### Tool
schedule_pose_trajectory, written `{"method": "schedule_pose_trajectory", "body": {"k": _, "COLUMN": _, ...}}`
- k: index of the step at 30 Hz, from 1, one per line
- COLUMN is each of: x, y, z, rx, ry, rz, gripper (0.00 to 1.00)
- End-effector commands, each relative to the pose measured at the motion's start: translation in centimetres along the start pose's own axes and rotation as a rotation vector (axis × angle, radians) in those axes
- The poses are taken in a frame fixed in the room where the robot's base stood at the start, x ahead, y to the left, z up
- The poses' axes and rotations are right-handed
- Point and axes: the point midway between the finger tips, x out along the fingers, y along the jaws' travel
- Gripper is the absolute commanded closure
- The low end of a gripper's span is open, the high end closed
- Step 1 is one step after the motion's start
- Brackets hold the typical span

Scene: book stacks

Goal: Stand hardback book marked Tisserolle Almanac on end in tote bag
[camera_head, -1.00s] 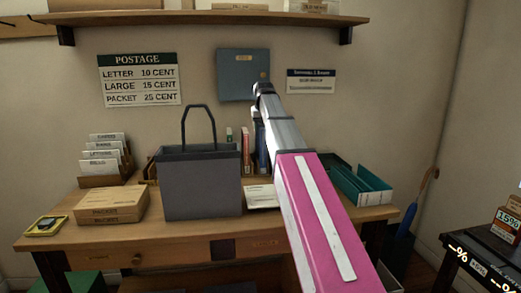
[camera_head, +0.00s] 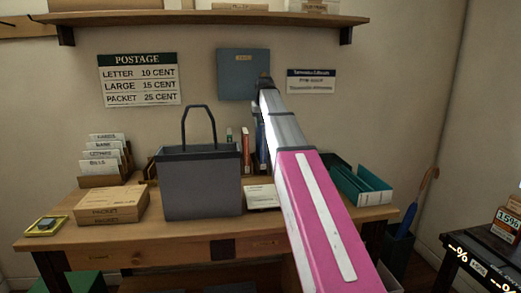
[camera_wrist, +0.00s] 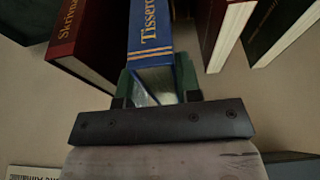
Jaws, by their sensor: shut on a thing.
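In the wrist view, the blue hardback (camera_wrist: 150,35) shows gold lettering that begins "Tisser"; the rest is cut off. My gripper (camera_wrist: 156,84) has one green-padded finger on each side of this book and is shut on it. In the head view, a blue spine, likely the same book (camera_head: 259,138), stands at the back of the desk, partly behind my arm. My gripper is hidden there by the arm. The grey tote bag (camera_head: 201,188) stands upright on the desk to the left of the books, with its handle loop raised. Its inside cannot be seen.
A red book (camera_wrist: 78,42) stands left of the blue one; dark red (camera_wrist: 222,30) and green (camera_wrist: 285,28) books stand right. On the desk (camera_head: 110,238) are a card rack (camera_head: 103,160), packets (camera_head: 110,204), a white paper block (camera_head: 261,197) and a teal file box (camera_head: 360,184).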

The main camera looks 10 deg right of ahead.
Motion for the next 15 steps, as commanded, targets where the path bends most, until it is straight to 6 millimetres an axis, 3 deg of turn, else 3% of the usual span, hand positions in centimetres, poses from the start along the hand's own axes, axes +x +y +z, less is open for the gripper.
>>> {"method": "schedule_pose_trajectory", "body": {"k": 15, "x": -2.4, "y": 0.0, "z": -0.8, "rx": 0.000, "ry": 0.002, "rz": 0.000, "gripper": 1.00}}
